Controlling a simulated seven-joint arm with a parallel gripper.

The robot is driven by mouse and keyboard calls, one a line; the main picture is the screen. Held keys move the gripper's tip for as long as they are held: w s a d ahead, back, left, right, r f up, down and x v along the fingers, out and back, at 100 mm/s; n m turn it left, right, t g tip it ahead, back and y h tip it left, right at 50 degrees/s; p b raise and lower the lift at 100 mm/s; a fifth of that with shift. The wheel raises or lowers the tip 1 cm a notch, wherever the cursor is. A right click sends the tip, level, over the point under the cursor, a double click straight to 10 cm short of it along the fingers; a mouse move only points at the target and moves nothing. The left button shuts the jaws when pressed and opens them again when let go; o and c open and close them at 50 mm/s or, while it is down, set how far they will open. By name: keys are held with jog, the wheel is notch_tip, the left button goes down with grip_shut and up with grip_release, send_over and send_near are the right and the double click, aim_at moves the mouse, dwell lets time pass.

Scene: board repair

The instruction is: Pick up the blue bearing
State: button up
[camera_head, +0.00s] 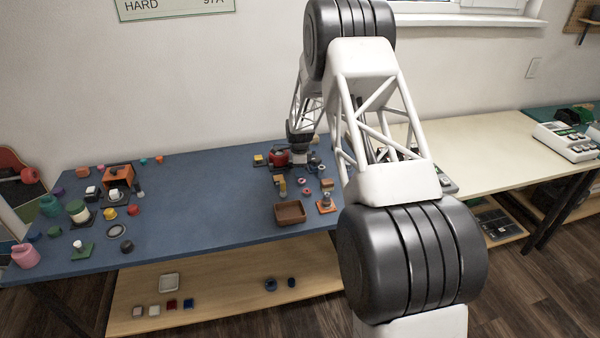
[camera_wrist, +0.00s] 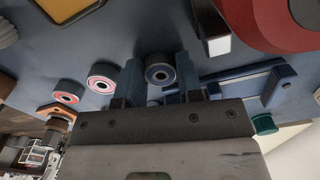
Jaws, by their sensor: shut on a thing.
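The blue bearing (camera_wrist: 160,70) is a small dark ring with a blue face and a pale hub. In the wrist view it sits between the two fingers of my gripper (camera_wrist: 160,76), which is shut on it. In the head view my gripper (camera_head: 299,156) is low over the right part of the blue table, and I cannot make out the bearing there. Whether the bearing still touches the table is not clear.
Two red-faced bearings (camera_wrist: 102,79) (camera_wrist: 67,92) lie left of my gripper in the wrist view. A large red object (camera_wrist: 270,22) and a blue bracket (camera_wrist: 281,83) are to the right, with a teal piece (camera_wrist: 264,123). A brown tray (camera_head: 289,213) stands near the table's front.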

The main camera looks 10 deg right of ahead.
jog(key=shift+r, duration=0.1)
jog(key=shift+r, duration=0.7)
notch_tip(320, 180, up, 2)
jog(key=shift+r, duration=0.1)
jog(key=s, duration=0.5)
jog(key=s+a, duration=0.1)
jog(key=s, duration=0.4)
jog(key=s+r, duration=0.1)
jog(key=s, duration=0.5)
jog(key=shift+a+r, duration=0.1)
jog(key=shift+a, duration=0.05)
jog(key=shift+w, duration=0.1)
jog(key=w+a+r, duration=0.2)
jog(key=w, duration=0.6)
jog(key=w+a+r, duration=0.1)
jog(key=w+r, duration=0.1)
jog(key=w, duration=0.6)
jog(key=w+a+r, duration=0.2)
jog(key=w, duration=0.6)
jog(key=shift+w+a+r, duration=0.25)
jog(key=shift+w+a, duration=0.1)
jog(key=shift+w, duration=0.05)
jog(key=shift+f, duration=0.15)
